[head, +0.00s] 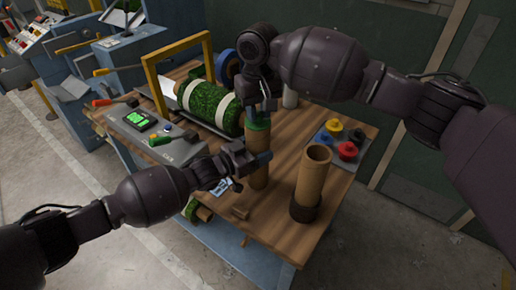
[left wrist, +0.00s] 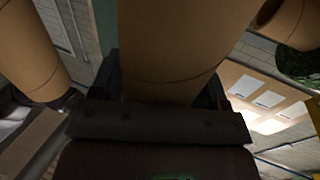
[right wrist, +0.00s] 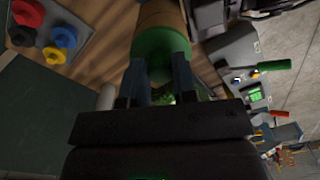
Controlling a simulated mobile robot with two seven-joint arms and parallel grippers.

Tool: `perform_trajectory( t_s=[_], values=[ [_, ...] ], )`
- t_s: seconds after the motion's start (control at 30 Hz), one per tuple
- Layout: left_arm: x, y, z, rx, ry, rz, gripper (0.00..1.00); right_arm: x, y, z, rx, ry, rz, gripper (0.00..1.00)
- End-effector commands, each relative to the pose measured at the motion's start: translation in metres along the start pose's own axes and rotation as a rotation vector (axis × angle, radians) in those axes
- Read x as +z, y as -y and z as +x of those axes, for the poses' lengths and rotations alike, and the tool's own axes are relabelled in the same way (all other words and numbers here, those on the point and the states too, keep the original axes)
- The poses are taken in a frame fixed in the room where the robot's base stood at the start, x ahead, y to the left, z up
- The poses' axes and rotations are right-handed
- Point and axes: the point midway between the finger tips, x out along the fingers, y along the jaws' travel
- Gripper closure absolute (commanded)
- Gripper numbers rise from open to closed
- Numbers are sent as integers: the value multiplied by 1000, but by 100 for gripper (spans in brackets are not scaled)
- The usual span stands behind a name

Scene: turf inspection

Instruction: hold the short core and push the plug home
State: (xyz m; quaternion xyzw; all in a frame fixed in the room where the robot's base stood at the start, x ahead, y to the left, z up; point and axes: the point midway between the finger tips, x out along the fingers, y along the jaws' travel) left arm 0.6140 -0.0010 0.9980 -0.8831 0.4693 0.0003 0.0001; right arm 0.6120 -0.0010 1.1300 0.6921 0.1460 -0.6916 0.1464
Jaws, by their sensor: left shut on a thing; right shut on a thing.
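The short core (head: 258,170), a brown cardboard tube, stands upright on the wooden bench (head: 222,212). My left gripper (head: 246,160) is shut around its side; in the left wrist view the core (left wrist: 170,45) fills the space between the fingers. A green plug (head: 259,125) sits at the core's top end. My right gripper (head: 262,106) is shut on the plug from above. In the right wrist view the plug (right wrist: 160,48) lies between the fingers against the core's end. How deep it sits in the core cannot be told.
Another brown tube (head: 312,178) with a dark base stands to the right. A grey tray (head: 325,145) with yellow, blue, red and black caps lies behind it. A turf roll (head: 205,104), yellow frame (head: 152,82) and control box (head: 150,140) stand at left.

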Motion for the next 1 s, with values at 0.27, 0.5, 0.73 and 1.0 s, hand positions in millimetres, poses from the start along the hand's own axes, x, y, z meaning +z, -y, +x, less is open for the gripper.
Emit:
perform_trajectory(
  t_s=[0.27,0.5,0.73,1.0],
  values=[
    [-1,0,1,1,-3,1,62,1,0,2,0,4,-1,56],
    [-1,0,0,0,-2,1,62,0,0,0,0,2,0,44],
    [-1,0,0,0,-2,1,62,0,0,-8,0,0,0,44],
    [-1,0,0,0,-2,1,62,0,0,-52,0,-2,0,44]
  ],
)
